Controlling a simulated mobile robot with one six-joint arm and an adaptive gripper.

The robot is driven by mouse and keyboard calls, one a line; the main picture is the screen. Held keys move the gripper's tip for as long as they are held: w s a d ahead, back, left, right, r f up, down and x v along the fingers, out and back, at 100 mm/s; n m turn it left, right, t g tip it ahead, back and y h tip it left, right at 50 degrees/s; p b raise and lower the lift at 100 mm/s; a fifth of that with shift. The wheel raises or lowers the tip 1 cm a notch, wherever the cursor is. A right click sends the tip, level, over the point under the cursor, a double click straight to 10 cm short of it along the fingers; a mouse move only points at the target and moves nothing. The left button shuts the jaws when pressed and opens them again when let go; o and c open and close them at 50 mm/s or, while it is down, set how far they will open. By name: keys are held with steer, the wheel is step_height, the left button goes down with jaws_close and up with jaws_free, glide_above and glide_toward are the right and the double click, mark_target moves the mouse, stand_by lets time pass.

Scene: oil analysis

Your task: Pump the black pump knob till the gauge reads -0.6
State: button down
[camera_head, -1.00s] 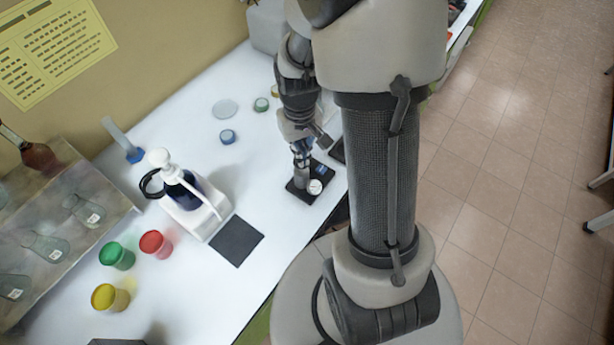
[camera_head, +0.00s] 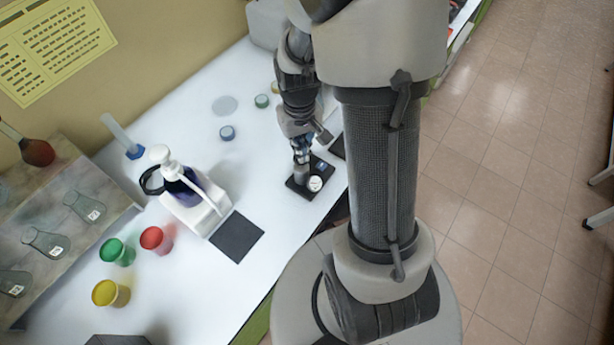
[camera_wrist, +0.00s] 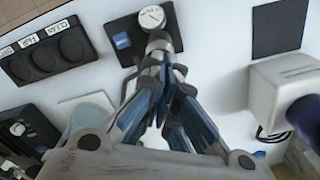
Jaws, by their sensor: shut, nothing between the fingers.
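The black pump base (camera_head: 296,188) lies on the white bench near its front edge, with a blue label (camera_wrist: 122,41) on it. The round white gauge (camera_head: 315,183) sits on its right side; it also shows at the top of the wrist view (camera_wrist: 152,17). A red mark shows on its dial, but I cannot read the value. My gripper (camera_head: 301,165) points down over the base, beside the gauge. In the wrist view its fingertips (camera_wrist: 160,58) come together over the base, shut with nothing between them. The black knob is not clearly distinguishable at the fingertips.
A white device with a dark blue bottle (camera_head: 183,187) and a black square pad (camera_head: 237,237) stand to the left. Red (camera_head: 152,239), green (camera_head: 117,252) and yellow (camera_head: 110,293) cups are nearer. A black holder with round wells (camera_wrist: 48,55) lies close by.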

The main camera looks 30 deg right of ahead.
steer(key=shift+f+b, duration=1.15)
steer(key=shift+f, duration=0.5)
steer(key=shift+r, duration=0.25)
steer(key=shift+r+p, duration=1.85)
steer(key=shift+r, duration=0.15)
steer(key=shift+f, duration=0.2)
steer(key=shift+f+b, duration=1.8)
steer(key=shift+f, duration=0.25)
steer(key=shift+r+p, duration=1.8)
steer(key=shift+r, duration=0.45)
